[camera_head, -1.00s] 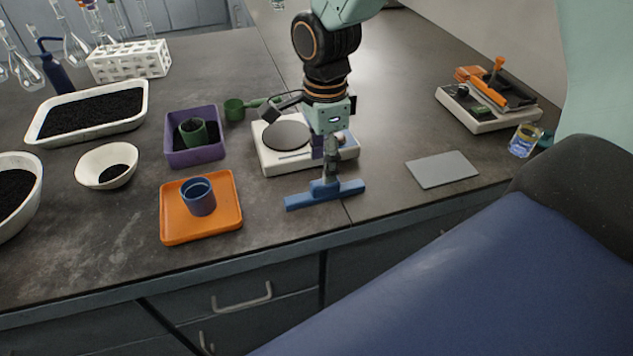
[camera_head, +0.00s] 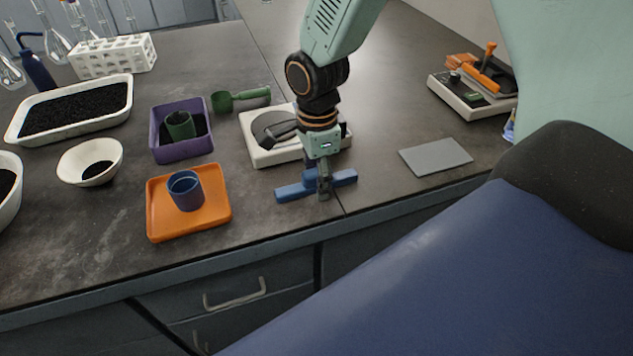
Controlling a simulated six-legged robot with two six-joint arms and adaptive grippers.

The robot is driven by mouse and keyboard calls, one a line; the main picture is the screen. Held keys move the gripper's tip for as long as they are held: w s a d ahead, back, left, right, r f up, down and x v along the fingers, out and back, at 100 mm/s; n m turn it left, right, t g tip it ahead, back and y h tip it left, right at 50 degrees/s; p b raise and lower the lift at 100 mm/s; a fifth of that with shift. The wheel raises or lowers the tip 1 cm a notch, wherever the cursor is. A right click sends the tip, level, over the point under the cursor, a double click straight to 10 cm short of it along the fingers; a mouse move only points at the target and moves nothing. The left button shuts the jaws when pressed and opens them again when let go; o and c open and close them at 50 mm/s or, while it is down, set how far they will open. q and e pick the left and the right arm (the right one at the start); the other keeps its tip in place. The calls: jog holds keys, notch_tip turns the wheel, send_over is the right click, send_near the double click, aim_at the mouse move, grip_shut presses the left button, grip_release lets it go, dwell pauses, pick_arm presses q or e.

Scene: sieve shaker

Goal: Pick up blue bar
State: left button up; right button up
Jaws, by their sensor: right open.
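The blue bar (camera_head: 291,191) lies on the dark bench near its front edge, in front of a white scale. It has a raised block at its middle, partly hidden by my gripper. My right gripper (camera_head: 324,192) points down at the bar's middle, with a finger in front of the bar. Its jaws are open, and its far finger is hard to make out. Whether the fingers touch the bar I cannot tell. My left gripper is not in view.
The white scale (camera_head: 262,152) stands close behind the bar. An orange tray (camera_head: 220,216) with a blue cup (camera_head: 184,192) is to the left, below a purple tray (camera_head: 157,141). A green scoop (camera_head: 236,98) lies behind. A grey plate (camera_head: 435,156) lies right, with clear bench between.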

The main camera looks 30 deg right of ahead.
jog(key=shift+w+d+f, duration=0.1)
jog(key=shift+w+d, duration=0.05)
jog(key=shift+d, duration=0.05)
jog(key=c, duration=0.4)
jog(key=shift+a, duration=0.15)
jog(key=c, duration=0.5)
grip_shut()
